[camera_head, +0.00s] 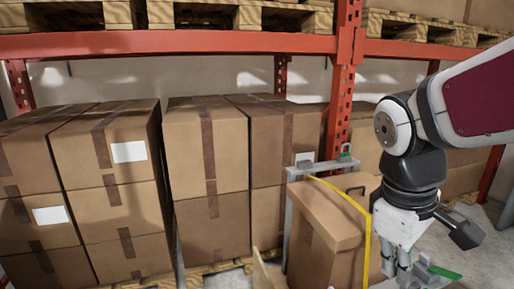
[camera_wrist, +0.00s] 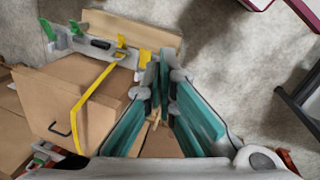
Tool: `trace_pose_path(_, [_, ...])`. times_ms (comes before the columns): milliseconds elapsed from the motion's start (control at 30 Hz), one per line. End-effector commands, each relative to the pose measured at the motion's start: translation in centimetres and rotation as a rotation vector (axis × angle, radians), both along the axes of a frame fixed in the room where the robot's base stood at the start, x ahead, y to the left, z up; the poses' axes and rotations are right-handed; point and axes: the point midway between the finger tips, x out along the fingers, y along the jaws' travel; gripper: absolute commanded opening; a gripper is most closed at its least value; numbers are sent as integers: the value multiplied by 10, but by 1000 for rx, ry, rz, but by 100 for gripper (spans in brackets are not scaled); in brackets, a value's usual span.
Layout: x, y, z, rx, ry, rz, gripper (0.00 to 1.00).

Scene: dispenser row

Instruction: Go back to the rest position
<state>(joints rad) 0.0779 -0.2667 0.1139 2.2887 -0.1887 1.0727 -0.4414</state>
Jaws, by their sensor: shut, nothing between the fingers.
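My gripper (camera_head: 402,262) hangs pointing down at the lower right of the head view, over the right side of a strapped cardboard box (camera_head: 318,225). Its fingers are shut and hold nothing. In the wrist view the teal-padded fingers of my gripper (camera_wrist: 161,66) come together near the middle. The same box (camera_wrist: 62,85) lies left of them there, with a yellow strap (camera_wrist: 92,97) across it. In the head view the gripper's lower end is close to grey-and-green fixture parts; I cannot tell whether they touch.
A grey metal frame (camera_head: 289,218) stands beside the strapped box. Stacked cartons (camera_head: 107,150) fill the left and middle on pallets. An orange rack beam (camera_head: 170,43) and upright (camera_head: 342,100) stand behind. Bare concrete floor (camera_wrist: 225,60) shows right of the fingers in the wrist view.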

Motion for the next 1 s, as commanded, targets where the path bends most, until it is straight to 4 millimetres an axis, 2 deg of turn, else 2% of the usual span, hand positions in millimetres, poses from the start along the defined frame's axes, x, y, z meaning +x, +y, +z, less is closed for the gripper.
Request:
trace_pose_path(33, [-19,2,5,16,-23,-59,0])
trace_pose_path(200, [-73,9,10,88,-68,-260,0])
trace_pose_path(400, [-116,18,6,162,-97,-424,0])
trace_pose_path(600, [-149,26,-2,230,-111,-544,0])
trace_pose_path(633, [-153,27,-4,240,-113,-562,0])
trace_pose_path(1000, [-148,26,60,258,-194,-545,0])
